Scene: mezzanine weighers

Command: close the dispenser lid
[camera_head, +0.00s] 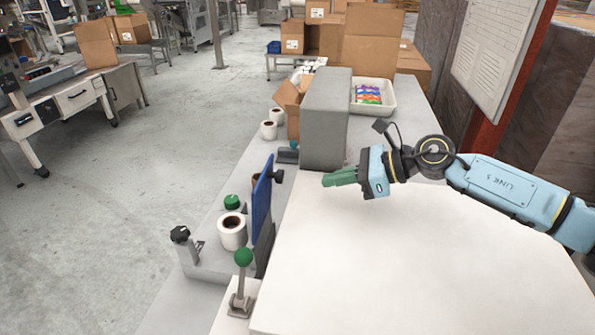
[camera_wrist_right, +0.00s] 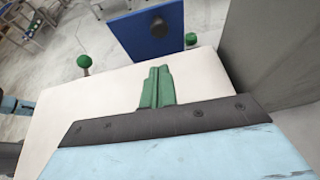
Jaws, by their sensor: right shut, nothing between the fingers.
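A blue panel (camera_head: 262,200), which looks like the dispenser lid, stands upright at the left edge of the white table. A dark knob (camera_head: 277,176) sticks out from its right face. The panel also shows at the top of the right wrist view (camera_wrist_right: 150,38), with its dark knob (camera_wrist_right: 159,27). A white roll (camera_head: 232,231) is just left of it. My right gripper (camera_head: 328,180) has its green fingers together and empty, above the table to the right of the panel and apart from it. Its fingers point toward the panel in the wrist view (camera_wrist_right: 158,74). My left gripper is not in view.
A grey box-shaped housing (camera_head: 325,120) stands close behind my right gripper. A green-knobbed lever (camera_head: 242,278) stands at the near left. A white tray (camera_head: 386,108) with colourful packets is farther back. The white tabletop (camera_head: 400,270) is clear.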

